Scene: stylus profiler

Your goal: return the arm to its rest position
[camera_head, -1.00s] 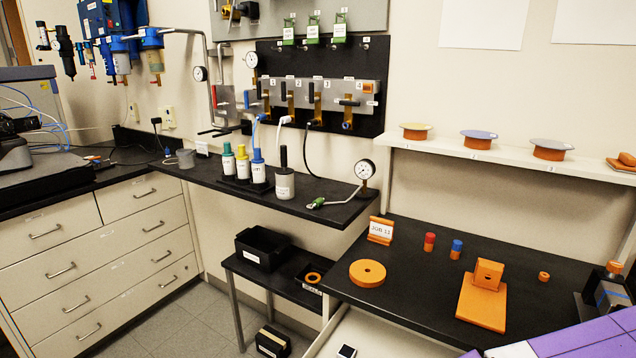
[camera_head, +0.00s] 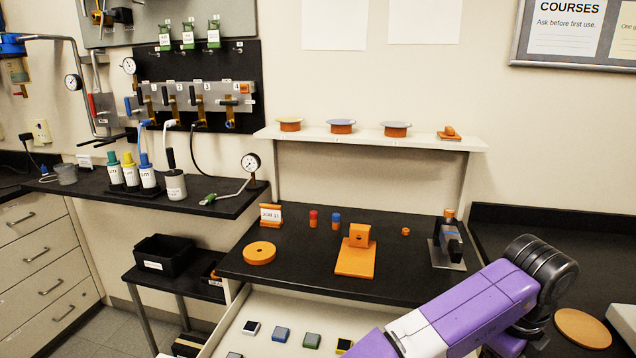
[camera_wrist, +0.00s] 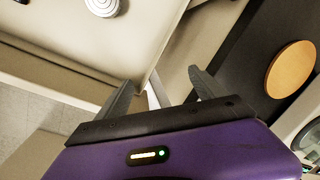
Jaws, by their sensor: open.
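My gripper (camera_wrist: 160,95) shows in the wrist view with its two grey fingers spread apart and nothing between them. Beyond the fingers are a pale surface and a dark bench edge. In the head view my purple and white arm reaches in from the bottom right, in front of the bench. The gripper itself is not visible in the head view.
A black bench (camera_head: 300,280) holds an orange ring, an orange stand (camera_head: 357,258) and a small dark device (camera_head: 447,240). An open drawer (camera_head: 275,308) with several small square samples lies below it. A round wooden disc (camera_head: 583,328) lies on the right bench, also in the wrist view (camera_wrist: 290,69).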

